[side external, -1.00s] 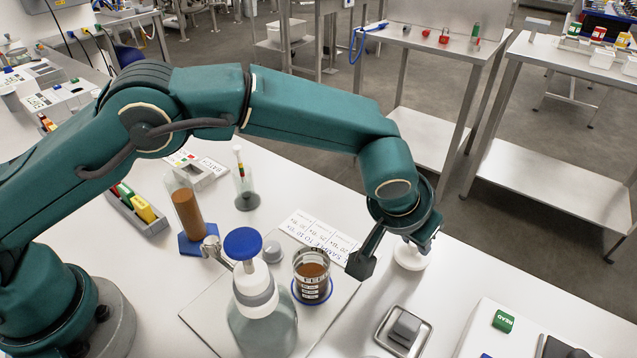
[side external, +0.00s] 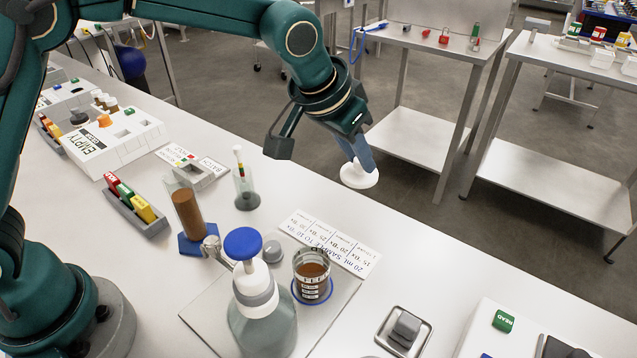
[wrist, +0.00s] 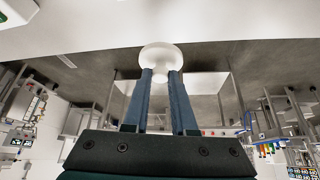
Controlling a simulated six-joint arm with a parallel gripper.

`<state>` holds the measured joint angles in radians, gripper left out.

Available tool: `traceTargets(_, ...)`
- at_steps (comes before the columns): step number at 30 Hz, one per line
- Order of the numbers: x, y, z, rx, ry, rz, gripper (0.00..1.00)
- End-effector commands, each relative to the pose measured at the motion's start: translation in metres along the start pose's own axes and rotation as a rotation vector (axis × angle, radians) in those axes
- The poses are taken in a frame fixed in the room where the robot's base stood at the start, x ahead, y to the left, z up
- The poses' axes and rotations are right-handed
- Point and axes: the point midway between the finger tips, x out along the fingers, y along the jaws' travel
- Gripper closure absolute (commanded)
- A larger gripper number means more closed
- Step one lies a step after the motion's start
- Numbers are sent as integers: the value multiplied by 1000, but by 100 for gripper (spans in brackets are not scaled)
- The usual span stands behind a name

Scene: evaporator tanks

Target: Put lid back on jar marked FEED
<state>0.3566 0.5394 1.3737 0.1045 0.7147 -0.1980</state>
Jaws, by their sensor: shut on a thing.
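My gripper (side external: 357,160) is shut on a white round lid (side external: 360,178) and holds it in the air above and beyond the bench. In the wrist view the two blue fingers of my gripper (wrist: 160,78) pinch the lid (wrist: 160,56) by its narrow part. An open glass jar (side external: 312,276) with brown contents stands on a blue ring on the bench, below and left of the lid in the side view. A label with dark markings is on its front, but I cannot read FEED on it.
A large pump bottle (side external: 262,312) with a blue top stands left of the jar. A brown cylinder (side external: 187,215) on a blue base and a narrow glass vessel (side external: 246,188) are further left. A metal tray (side external: 404,331) lies at right. A printed card (side external: 330,243) lies behind the jar.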

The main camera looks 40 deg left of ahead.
Motion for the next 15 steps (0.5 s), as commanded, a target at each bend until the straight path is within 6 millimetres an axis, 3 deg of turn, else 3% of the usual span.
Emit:
traceTargets(8, -9, 11, 30, 174, -1, 104, 100)
traceTargets(15, -54, 34, 72, 388, 7, 227, 100)
